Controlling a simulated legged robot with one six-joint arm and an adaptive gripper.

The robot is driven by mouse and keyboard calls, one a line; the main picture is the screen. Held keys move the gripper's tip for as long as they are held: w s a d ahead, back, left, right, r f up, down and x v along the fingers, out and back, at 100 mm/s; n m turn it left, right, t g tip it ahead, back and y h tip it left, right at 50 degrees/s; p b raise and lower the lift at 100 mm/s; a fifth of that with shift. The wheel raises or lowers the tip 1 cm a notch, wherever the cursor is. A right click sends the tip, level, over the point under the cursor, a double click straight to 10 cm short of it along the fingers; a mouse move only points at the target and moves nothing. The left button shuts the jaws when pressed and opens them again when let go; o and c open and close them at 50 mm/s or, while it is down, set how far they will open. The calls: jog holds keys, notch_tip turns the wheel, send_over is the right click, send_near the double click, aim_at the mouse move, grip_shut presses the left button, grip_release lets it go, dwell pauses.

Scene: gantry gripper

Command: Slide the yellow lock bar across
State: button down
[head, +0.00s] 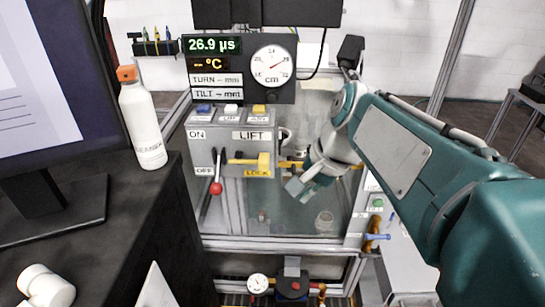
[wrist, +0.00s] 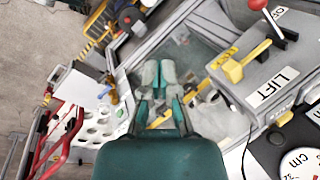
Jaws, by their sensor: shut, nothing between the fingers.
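The yellow lock bar (head: 246,161) lies level on the front of the grey control box, with its upright yellow block at the right end, above the LOCK label (head: 258,173). In the wrist view the lock bar (wrist: 251,54) is at the upper right. My gripper (head: 296,188) is to the right of the bar and a little lower in the head view, apart from it. In the wrist view my gripper (wrist: 158,72) is shut and empty, with clear space between it and the bar.
A lever with a red knob (head: 216,188) hangs left of the bar on the control box (head: 205,120). A gauge panel (head: 240,90) stands above. A white bottle (head: 143,120) stands on the dark desk at left. Another yellow bar (wrist: 166,117) passes near my fingers.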

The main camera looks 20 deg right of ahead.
aim_at(260, 161)
jog(key=w+d+r+m+y, duration=0.2)
jog(key=w+d+m+y, duration=0.4)
jog(key=w+d+m, duration=0.6)
jog(key=w+a+f, duration=0.2)
jog(key=a+f, duration=0.1)
jog(key=a, duration=0.3)
jog(key=w+a+f+n, duration=0.1)
jog(key=w+a+f, duration=0.1)
jog(key=a+f, duration=0.2)
jog(key=shift+a, duration=1.15)
jog(key=shift+f, duration=0.1)
jog(key=a, duration=0.2)
jog(key=w+a, duration=0.1)
jog(key=a, duration=0.1)
jog(key=shift+w+a, duration=0.2)
jog(key=shift+d, duration=0.1)
